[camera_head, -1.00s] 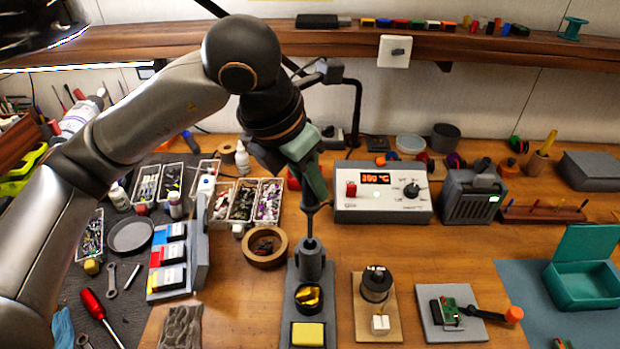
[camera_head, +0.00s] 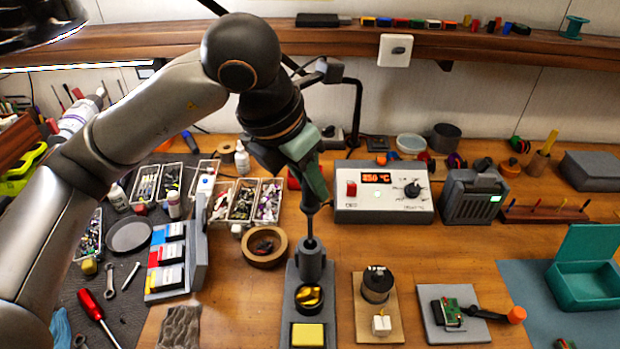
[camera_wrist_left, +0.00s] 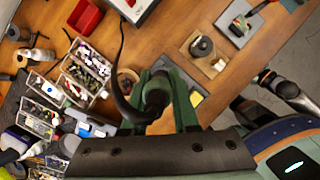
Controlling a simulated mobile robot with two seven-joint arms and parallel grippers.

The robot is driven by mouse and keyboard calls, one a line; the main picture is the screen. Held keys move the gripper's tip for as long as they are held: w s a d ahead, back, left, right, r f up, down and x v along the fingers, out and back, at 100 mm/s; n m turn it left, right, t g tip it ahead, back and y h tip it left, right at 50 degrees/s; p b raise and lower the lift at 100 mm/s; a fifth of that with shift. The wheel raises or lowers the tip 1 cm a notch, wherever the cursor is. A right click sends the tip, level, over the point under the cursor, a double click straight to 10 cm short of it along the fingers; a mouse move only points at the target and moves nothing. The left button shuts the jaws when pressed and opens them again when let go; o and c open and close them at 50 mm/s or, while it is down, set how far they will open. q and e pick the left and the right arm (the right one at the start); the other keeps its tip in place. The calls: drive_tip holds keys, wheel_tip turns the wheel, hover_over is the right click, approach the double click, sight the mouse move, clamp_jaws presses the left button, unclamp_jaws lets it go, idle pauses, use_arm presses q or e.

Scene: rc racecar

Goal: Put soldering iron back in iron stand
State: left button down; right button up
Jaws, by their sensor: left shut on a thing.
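The iron stand (camera_head: 312,263) is a grey base with an upright holder, brass wool (camera_head: 309,297) and a yellow sponge (camera_head: 307,335), at the lower middle of the head view. My left gripper (camera_head: 315,190) is above the holder, shut on the soldering iron (camera_head: 309,226). The iron points steeply down, with its lower end at the holder's top opening. How deep it sits inside is hidden. In the left wrist view, the iron's dark handle (camera_wrist_left: 157,90) is between my green fingers. My right gripper is outside the head view; parts of an arm show at the wrist view's right.
The soldering station (camera_head: 382,207) is behind and right of the stand. A round wooden dish (camera_head: 264,262) lies left of the holder, and a wooden board with a spool (camera_head: 376,284) stands close on the right. The iron's dark cord (camera_wrist_left: 121,80) curves beside my left gripper.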

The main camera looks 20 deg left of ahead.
use_arm(q)
drive_tip(key=b, duration=0.6)
hover_over(310, 236)
drive_tip(key=shift+w+a+f, duration=0.1)
drive_tip(key=shift+f, duration=1.4)
drive_tip(key=shift+w+f, duration=0.1)
drive_tip(key=shift+f, duration=1.65)
drive_tip(key=shift+f+b, duration=0.75)
drive_tip(key=shift+b, duration=0.05)
drive_tip(key=shift+f+b, duration=0.35)
drive_tip(key=shift+f, duration=0.05)
drive_tip(key=c, duration=0.6)
unclamp_jaws()
drive_tip(key=shift+o, duration=0.3)
drive_tip(key=o, duration=0.3)
